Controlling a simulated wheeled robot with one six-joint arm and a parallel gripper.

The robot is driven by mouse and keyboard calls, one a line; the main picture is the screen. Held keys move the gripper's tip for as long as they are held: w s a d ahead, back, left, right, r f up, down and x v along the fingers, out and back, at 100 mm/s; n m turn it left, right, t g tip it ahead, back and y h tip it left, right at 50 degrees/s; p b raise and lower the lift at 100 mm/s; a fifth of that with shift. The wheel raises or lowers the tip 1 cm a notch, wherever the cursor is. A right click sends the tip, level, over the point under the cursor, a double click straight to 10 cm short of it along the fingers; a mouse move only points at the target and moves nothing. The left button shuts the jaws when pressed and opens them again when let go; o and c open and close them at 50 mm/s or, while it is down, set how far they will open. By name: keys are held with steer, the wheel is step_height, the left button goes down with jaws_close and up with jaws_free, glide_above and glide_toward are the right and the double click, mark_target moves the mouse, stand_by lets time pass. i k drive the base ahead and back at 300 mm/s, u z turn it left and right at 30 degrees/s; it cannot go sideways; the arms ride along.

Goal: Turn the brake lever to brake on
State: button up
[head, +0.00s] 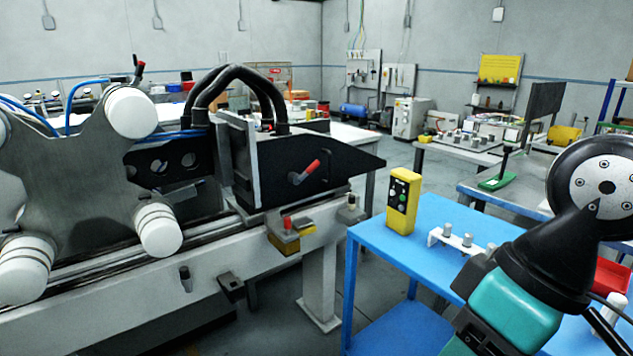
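A lever with a red grip (306,171) sits on the side of a black housing (345,160) at the middle of the head view. Its grip points up and to the right from a grey pivot. I cannot tell which lever is the brake lever, as another red-tipped lever (139,66) stands at the upper left behind the white rollers. No marking for brake on or off is readable. My gripper's fingers do not show.
A grey plate with white rollers (160,231) fills the left. A red knob on a yellow block (291,240) sits below the housing. A blue table (375,236) holds a yellow control box (403,200) and a white rack of pegs (455,241). Grey floor shows between the benches.

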mark_target(309, 171)
steer(key=z, duration=0.2)
steer(key=k, duration=0.25)
steer(key=u, duration=0.95)
steer(key=i, duration=1.5)
steer(key=z, duration=0.8)
steer(key=i, duration=0.55)
steer(key=z, duration=0.55)
